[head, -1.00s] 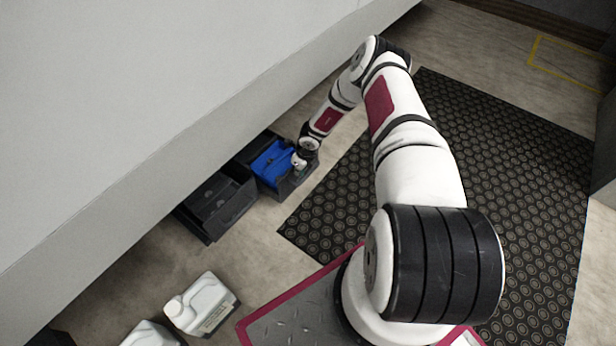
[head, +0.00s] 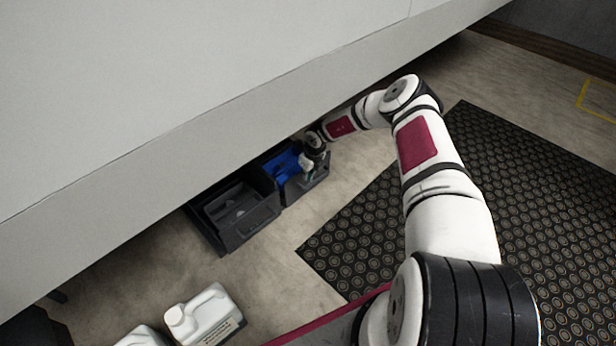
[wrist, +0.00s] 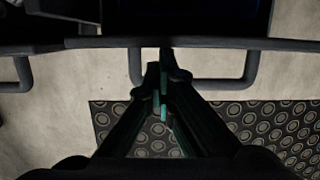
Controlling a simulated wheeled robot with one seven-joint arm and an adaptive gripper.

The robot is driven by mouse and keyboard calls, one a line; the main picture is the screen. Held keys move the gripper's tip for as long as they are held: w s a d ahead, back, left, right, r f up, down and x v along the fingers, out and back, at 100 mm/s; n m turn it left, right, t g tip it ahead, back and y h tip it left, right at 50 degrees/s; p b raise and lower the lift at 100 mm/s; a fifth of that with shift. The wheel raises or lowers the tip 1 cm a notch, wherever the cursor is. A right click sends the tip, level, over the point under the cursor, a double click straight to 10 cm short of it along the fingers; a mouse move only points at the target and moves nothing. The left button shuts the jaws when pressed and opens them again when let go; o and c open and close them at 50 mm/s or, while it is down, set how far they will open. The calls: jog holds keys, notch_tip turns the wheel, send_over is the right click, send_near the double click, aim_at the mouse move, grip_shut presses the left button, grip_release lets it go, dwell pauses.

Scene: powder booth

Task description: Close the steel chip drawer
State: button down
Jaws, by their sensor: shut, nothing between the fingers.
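Two dark open-topped drawers stick out under the pale booth wall in the head view. The right drawer (head: 291,193) has a bright blue inside, and the left drawer (head: 247,228) has a grey inside. No label shows which one is for steel chips. My gripper (head: 311,172) is at the front of the blue-lined drawer and hides part of it. In the wrist view my gripper (wrist: 160,72) is shut and empty, its fingertips over the U-shaped handle (wrist: 222,84) near the drawer's front edge (wrist: 280,44). I cannot tell whether they touch.
White jugs (head: 203,315) stand on the floor at the lower left. A black ringed mat (head: 355,245) lies to the right. The booth wall (head: 190,130) overhangs the drawers. Part of the left drawer's handle (wrist: 18,76) shows at left in the wrist view. Bare floor lies before the drawers.

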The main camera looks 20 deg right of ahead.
jog(key=shift+w+a+r, duration=0.1)
jog(key=shift+w+a, duration=0.1)
jog(key=shift+s, duration=0.1)
